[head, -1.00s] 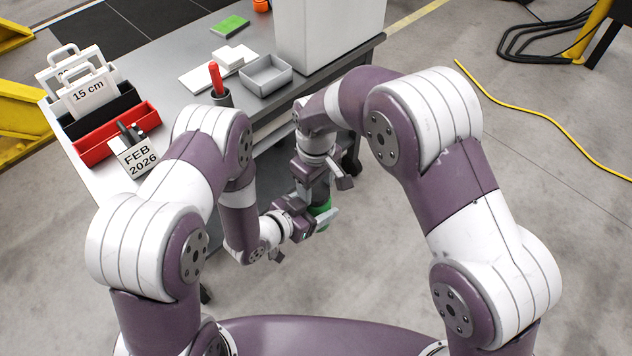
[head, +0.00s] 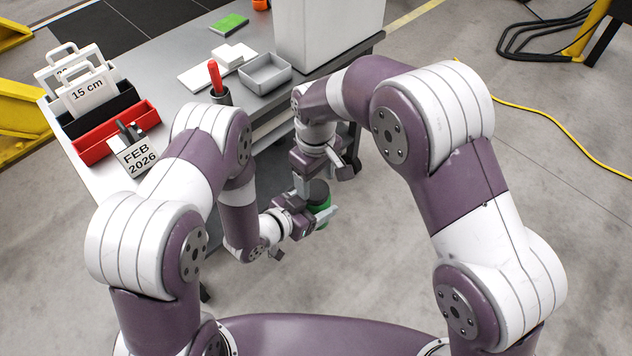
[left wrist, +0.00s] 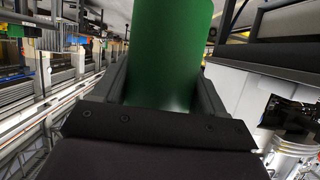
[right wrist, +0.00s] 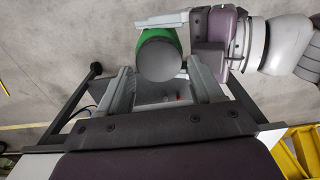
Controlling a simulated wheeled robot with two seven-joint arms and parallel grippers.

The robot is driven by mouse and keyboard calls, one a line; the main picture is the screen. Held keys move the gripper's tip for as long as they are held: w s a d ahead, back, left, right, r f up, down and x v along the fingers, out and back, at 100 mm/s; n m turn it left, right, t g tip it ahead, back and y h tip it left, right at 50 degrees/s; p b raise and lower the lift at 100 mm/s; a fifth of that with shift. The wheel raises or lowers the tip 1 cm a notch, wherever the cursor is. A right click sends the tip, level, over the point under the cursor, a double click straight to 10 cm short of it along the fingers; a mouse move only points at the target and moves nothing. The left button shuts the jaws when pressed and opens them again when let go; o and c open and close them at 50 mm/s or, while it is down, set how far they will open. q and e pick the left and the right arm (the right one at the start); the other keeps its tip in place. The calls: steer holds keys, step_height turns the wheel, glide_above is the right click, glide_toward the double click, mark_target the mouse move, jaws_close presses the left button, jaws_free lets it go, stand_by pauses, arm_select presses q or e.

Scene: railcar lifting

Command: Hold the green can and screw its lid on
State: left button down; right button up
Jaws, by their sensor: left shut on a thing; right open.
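The green can (head: 322,213) is in my left gripper (head: 307,217), in front of the table's edge. Its green side fills the upper middle of the left wrist view (left wrist: 168,50), between the two fingers. A dark grey lid (head: 318,192) sits on top of the can; how tight it is cannot be told. The lid shows as a grey disc with a green rim around part of it in the right wrist view (right wrist: 160,60). My right gripper (right wrist: 160,75) is open above the can, its fingers apart on either side of the lid and not visibly touching it.
The grey table (head: 262,104) behind holds a red bin (head: 105,140), a date sign (head: 138,155), a dark cup with a red-handled tool (head: 220,96), a grey tray (head: 265,75) and a large white box (head: 330,30). A yellow cable (head: 560,125) lies on open floor at right.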

steer(key=shift+r, duration=0.95)
